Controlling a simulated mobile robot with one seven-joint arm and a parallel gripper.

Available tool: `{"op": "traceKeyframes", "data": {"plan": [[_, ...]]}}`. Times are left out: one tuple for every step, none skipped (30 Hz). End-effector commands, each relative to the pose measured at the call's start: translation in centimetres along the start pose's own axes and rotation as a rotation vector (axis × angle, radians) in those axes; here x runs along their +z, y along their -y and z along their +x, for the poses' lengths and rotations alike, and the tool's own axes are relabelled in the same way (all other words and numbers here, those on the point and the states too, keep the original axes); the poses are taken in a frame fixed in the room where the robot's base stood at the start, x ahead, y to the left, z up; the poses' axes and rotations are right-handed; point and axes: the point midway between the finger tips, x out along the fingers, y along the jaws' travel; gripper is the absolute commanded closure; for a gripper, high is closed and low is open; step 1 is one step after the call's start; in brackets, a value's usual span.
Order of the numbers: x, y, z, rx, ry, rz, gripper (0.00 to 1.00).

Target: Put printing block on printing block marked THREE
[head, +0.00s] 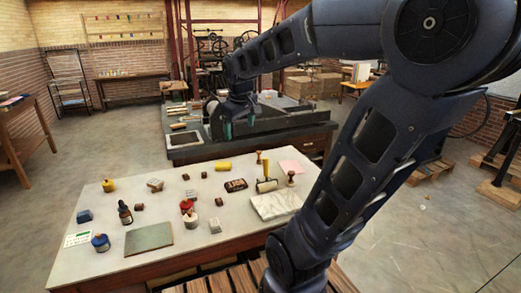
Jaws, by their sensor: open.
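Several small blocks lie on the pale tabletop (165,258). Brown ones include a block at the left (138,207), a block near the middle (191,194) and a block farther right (219,201). A larger dark brown block with lettering (235,185) lies right of the middle. Greyer blocks include one at the back left (155,184) and one at the front (214,225). I cannot read which block is marked THREE. My gripper (226,128) is open and appears empty, pointing down beyond the table's back edge, apart from the blocks.
A dropper bottle (125,214), blue-topped jar (100,243), red-topped jar (186,206), grey-green plate (149,238), yellow cylinder (222,166), roller (266,184) and marble slab (275,203) share the table. A dark bench (185,155) stands behind. My arm covers the table's right side.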

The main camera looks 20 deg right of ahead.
Motion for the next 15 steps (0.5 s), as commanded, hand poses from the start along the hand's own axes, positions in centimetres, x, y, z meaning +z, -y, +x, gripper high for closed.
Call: {"op": "traceKeyframes", "data": {"plan": [[1.8, 0.2, -0.4, -0.001, -0.012, 0.055, 0.15], [2.6, 0.4, -0.5, -0.004, -0.017, 0.089, 0.15], [3.9, 0.6, -0.6, -0.008, -0.025, 0.134, 0.15], [4.7, 0.8, -0.7, -0.011, -0.031, 0.166, 0.15], [5.6, 1.0, -0.7, -0.013, -0.036, 0.199, 0.15], [6.7, 1.3, -0.7, -0.018, -0.043, 0.240, 0.15], [7.4, 1.6, -0.7, -0.022, -0.048, 0.270, 0.15], [8.1, 1.8, -0.7, -0.024, -0.053, 0.298, 0.15], [9.0, 2.0, -0.6, -0.028, -0.058, 0.332, 0.15], [9.6, 2.2, -0.6, -0.030, -0.063, 0.354, 0.15], [10.0, 2.4, -0.5, -0.034, -0.066, 0.376, 0.15], [10.6, 2.6, -0.5, -0.037, -0.070, 0.399, 0.15], [11.0, 2.8, -0.4, -0.039, -0.072, 0.414, 0.15], [11.3, 2.9, -0.4, -0.040, -0.074, 0.428, 0.15], [11.6, 3.0, -0.3, -0.042, -0.076, 0.441, 0.15]]}}
